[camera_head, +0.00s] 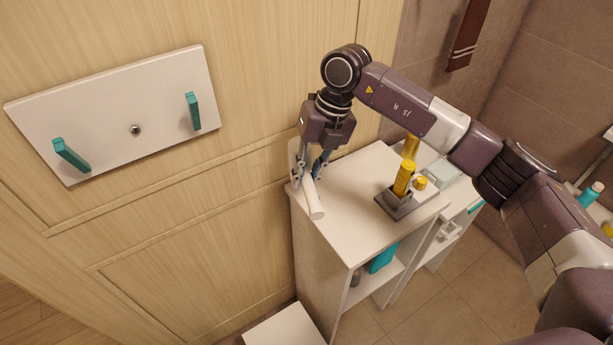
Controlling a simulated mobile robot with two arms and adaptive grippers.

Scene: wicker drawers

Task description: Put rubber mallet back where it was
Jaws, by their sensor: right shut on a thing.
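My right gripper (308,178) reaches down over the back left corner of the white cabinet top. It is shut on a pale, off-white thing with a rounded bar (313,200), which I take to be the rubber mallet. The bar slants down toward the front, over the cabinet top; I cannot tell whether it touches it. The fingers hide part of the mallet. A white wall board (110,105) with two teal pegs, a left one (71,156) and a right one (193,111), hangs on the wood panelling at the left, with nothing on the pegs. My left gripper is not in view.
The white cabinet (350,225) carries a grey holder (396,204) with a yellow-handled thing (404,178) at its right side. A lower white surface (284,328) stands in front. A teal item (383,259) sits on a shelf below. The middle of the cabinet top is clear.

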